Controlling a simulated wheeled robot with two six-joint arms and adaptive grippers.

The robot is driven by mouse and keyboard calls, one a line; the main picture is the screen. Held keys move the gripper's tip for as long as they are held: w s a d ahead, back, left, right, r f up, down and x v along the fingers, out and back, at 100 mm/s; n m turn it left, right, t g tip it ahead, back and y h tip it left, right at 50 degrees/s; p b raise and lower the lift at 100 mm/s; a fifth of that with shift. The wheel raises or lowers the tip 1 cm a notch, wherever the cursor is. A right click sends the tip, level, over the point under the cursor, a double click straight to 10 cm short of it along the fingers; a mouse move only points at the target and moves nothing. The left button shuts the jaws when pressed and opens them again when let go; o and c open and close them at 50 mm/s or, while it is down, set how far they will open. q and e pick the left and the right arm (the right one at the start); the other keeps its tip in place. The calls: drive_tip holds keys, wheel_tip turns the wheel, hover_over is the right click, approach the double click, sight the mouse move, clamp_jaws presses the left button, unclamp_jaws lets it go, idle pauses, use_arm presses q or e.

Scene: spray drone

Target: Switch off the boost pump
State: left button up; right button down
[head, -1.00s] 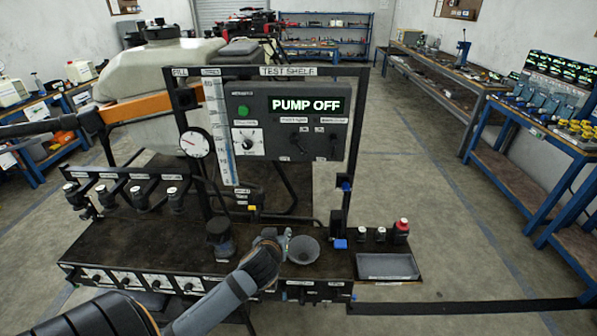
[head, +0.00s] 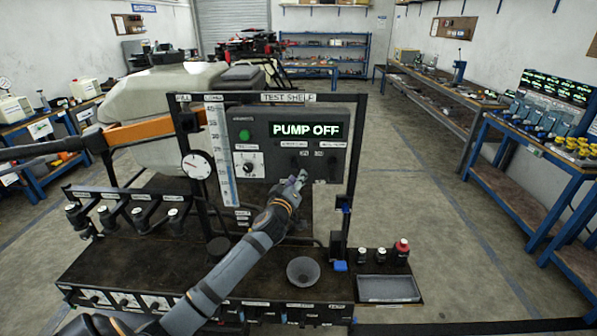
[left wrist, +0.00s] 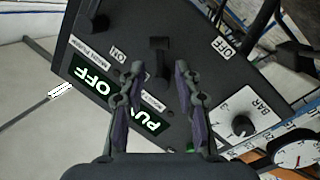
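A dark control panel (head: 262,130) stands upright on the test shelf. Its green-lit display (head: 305,130) reads PUMP OFF. Two black lever switches sit below the display, each under a small label I cannot read surely. My left gripper (head: 298,178) is in front of the left-hand switch. In the left wrist view, this gripper (left wrist: 159,70) is open, its fingers apart on either side of that black lever (left wrist: 158,48); contact cannot be told. The other switch (left wrist: 97,20) lies outside the fingers. ON and OFF labels show nearby. My right gripper is out of view.
A knob (head: 249,165) marked BAR and a green lamp (head: 244,135) sit on the panel's left. A round gauge (head: 197,165) and a scale tube stand left of it. A funnel (head: 303,270), a tray (head: 388,288) and a red-capped bottle (head: 402,250) are below.

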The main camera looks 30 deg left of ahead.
use_arm(q)
drive_tip(key=x, duration=0.2)
drive_tip(key=shift+w+a, duration=0.1)
drive_tip(key=shift+w, duration=0.15)
clamp_jaws()
drive_tip(key=shift+p, duration=0.35)
drive_tip(key=m+p, duration=0.1)
drive_tip(key=m+g+p, duration=0.1)
drive_tip(key=m+p, duration=0.1)
drive_tip(key=shift+s+a, duration=0.2)
drive_tip(key=shift+a, duration=0.15)
drive_tip(key=m+p, duration=0.2)
drive_tip(key=a+m+g, duration=0.1)
drive_tip(key=m, duration=0.1)
drive_tip(key=shift+s+f+p, duration=0.15)
drive_tip(key=shift+s+p, duration=0.15)
drive_tip(key=shift+p, duration=0.1)
